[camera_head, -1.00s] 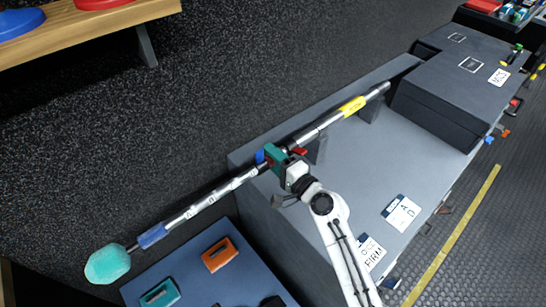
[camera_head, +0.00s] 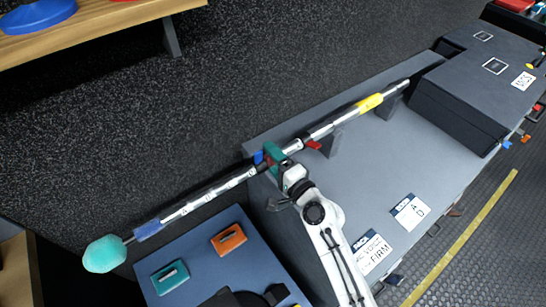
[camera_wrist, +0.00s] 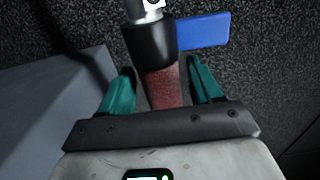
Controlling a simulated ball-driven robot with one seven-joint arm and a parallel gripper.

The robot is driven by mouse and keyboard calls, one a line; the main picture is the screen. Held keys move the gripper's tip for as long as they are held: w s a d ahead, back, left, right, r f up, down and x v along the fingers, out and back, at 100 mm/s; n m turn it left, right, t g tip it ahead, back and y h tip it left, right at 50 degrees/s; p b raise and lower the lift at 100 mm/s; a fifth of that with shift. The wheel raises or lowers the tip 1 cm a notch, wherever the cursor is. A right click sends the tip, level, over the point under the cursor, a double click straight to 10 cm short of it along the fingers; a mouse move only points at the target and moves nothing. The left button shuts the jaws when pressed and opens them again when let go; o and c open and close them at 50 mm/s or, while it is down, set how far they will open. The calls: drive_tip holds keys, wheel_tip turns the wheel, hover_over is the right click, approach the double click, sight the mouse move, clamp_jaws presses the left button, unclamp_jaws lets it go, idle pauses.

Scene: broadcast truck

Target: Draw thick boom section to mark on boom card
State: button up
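The boom pole lies slanted across the head view. Its outer silver part with a yellow band (camera_head: 369,103) and red lever (camera_head: 313,145) rests on the cradle. A pale stretch of thick section (camera_head: 293,148) shows between the red lever and my gripper (camera_head: 273,154). Just beyond are a black collar and blue lever (camera_wrist: 203,31). The lettered thin section (camera_head: 210,195) runs left to the teal windscreen (camera_head: 104,253). The likely boom card (camera_head: 411,212) shows A and D.
A dark case (camera_head: 465,105) stands at the cradle's right end. A blue panel (camera_head: 200,248) with orange and teal blocks is below the pole. A wooden shelf (camera_head: 110,22) is at upper left.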

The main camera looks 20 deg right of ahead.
drive_tip(key=b+v, duration=0.2)
drive_tip(key=v, duration=0.8)
drive_tip(key=shift+s+d+b, duration=0.15)
drive_tip(key=shift+s+b, duration=0.15)
drive_tip(key=shift+s, duration=0.05)
